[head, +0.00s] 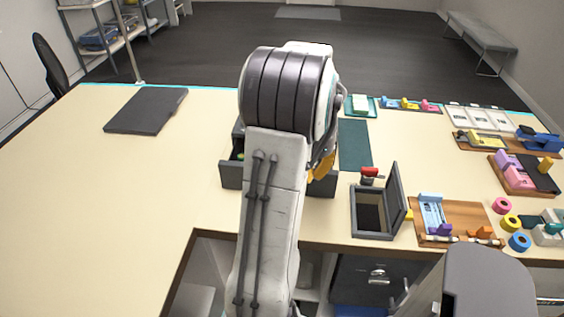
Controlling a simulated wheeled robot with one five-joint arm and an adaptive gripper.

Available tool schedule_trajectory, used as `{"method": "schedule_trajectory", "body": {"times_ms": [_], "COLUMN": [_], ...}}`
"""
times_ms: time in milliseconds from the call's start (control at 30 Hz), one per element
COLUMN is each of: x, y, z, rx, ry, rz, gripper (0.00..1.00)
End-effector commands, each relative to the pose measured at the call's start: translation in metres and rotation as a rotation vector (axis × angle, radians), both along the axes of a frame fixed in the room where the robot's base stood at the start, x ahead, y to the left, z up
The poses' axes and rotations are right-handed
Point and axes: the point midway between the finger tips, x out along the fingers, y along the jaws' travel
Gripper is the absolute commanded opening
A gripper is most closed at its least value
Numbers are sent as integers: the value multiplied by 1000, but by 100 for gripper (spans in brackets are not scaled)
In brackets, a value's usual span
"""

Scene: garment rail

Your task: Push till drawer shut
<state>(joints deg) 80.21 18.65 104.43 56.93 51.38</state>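The till drawer (231,175) is dark grey and sits on the counter, mostly hidden behind my arm. Its left part shows to the left of the arm and its right part shows to the right. It appears pulled out toward me, with an open top and a small green item inside at the left. How far it is out is hidden. My gripper (323,166) is mostly hidden by my own arm; only a yellow-orange part shows, over the right part of the drawer. Whether it touches the drawer or is open cannot be seen.
An open dark box (371,213) with a raised lid stands right of the drawer, a red-topped item (371,173) behind it. A wooden tray (462,215) and several coloured items fill the right. A dark flat pad (146,110) lies back left. The left counter (110,195) is clear.

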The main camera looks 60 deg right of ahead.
Motion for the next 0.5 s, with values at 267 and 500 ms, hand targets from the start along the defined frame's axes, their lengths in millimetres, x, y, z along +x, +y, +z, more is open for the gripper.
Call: {"method": "schedule_trajectory", "body": {"times_ms": [267, 500], "x": [6, 10], "y": [-17, -31], "z": [2, 2], "rx": [-1, -3], "ry": [0, 0], "rz": [-1, -2], "gripper": [0, 0]}}
